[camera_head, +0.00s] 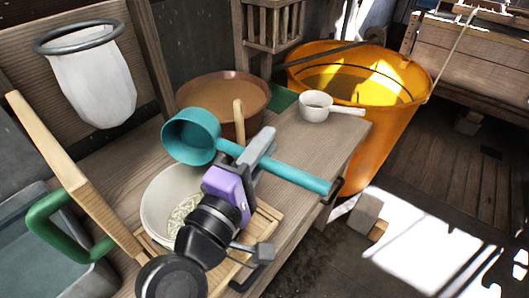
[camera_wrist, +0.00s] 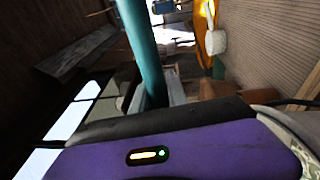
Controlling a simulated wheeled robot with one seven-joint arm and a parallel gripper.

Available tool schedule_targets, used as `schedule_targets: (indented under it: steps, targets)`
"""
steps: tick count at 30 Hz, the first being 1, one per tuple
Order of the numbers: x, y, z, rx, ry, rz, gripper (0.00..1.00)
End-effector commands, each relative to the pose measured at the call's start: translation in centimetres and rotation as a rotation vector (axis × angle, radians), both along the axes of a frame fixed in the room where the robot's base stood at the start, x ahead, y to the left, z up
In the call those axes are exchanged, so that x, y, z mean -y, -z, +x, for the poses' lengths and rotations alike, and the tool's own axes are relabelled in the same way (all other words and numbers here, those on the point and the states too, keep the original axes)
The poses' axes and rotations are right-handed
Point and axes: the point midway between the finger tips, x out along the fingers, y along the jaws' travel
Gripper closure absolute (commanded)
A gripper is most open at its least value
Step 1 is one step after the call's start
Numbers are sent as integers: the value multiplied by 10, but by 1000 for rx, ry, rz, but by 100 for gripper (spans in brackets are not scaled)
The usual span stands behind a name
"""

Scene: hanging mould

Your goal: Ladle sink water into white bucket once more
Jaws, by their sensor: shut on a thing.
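My gripper (camera_head: 252,160) is shut on the handle of a teal ladle (camera_head: 285,173), above the wooden counter. The ladle's round cup (camera_head: 200,150) is at the upper left of the gripper, and I cannot tell whether it holds water. The ladle handle also shows in the wrist view (camera_wrist: 142,45), above my purple gripper body. A white round vessel (camera_head: 152,205), which looks like the white bucket, stands left of my gripper, partly hidden by my arm. Pale, stringy-looking matter shows inside it. The grey sink (camera_head: 105,280) with bluish water is at the lower left.
A white hanging mould (camera_head: 95,90) with a grey ring is at upper left. A brown bowl (camera_head: 185,92) and a small white dipper (camera_head: 315,110) sit on the counter. A large orange tub (camera_head: 385,125) stands behind. A wooden board (camera_head: 70,170) and green handle (camera_head: 45,215) are beside the sink.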

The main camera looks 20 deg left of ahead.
Motion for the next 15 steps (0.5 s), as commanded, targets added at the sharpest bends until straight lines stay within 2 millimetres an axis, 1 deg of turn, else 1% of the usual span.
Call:
schedule_targets:
  steps: [1,15]
  targets:
    - [0,5,-1,15,0,3,100]
    - [1,9,-7,133,0,20,100]
